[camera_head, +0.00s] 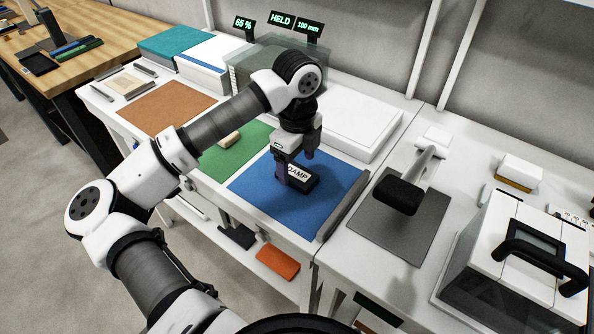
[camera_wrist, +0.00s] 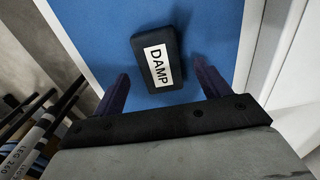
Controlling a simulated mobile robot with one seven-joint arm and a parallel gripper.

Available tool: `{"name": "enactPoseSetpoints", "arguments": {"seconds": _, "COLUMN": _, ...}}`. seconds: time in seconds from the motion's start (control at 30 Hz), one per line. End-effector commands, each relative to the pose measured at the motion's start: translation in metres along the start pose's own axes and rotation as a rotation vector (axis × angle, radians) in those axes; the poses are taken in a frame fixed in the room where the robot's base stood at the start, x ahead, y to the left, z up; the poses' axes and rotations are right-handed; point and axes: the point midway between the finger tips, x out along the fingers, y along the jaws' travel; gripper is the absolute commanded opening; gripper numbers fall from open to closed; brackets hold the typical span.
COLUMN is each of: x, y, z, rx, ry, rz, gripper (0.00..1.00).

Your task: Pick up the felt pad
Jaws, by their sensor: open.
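A dark block with a white label reading DAMP (camera_head: 301,180), which looks like the felt pad, lies flat on the blue mat (camera_head: 258,199). In the wrist view, the pad (camera_wrist: 143,48) sits at a slight slant, just ahead of and between the lines of my two fingers. My gripper (camera_head: 296,167) points down over the blue mat at the pad and partly hides it in the head view. In the wrist view, my gripper (camera_wrist: 161,70) is open, with clear blue on both sides of the pad. I cannot tell the exact height of the fingertips above it.
A beige block (camera_head: 229,139) lies on the green mat (camera_head: 215,160), left of the blue mat. A white tray (camera_head: 350,120) stands behind. A grey raised strip (camera_head: 342,208) borders the blue mat's right side. A black-headed tool (camera_head: 398,194) lies over the grey mat (camera_head: 420,232).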

Motion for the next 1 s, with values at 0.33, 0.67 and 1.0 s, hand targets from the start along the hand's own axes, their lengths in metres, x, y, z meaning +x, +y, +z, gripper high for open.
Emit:
{"name": "enactPoseSetpoints", "arguments": {"seconds": 0.33, "x": 0.024, "y": 0.000, "z": 0.000, "rx": 0.000, "ry": -0.001, "rz": -0.002, "gripper": 0.75}}
{"name": "enactPoseSetpoints", "arguments": {"seconds": 0.67, "x": 0.024, "y": 0.000, "z": 0.000, "rx": 0.000, "ry": 0.000, "rz": -0.001, "gripper": 0.48}}
{"name": "enactPoseSetpoints", "arguments": {"seconds": 1.0, "x": 0.024, "y": 0.000, "z": 0.000, "rx": 0.000, "ry": 0.000, "rz": -0.001, "gripper": 0.27}}
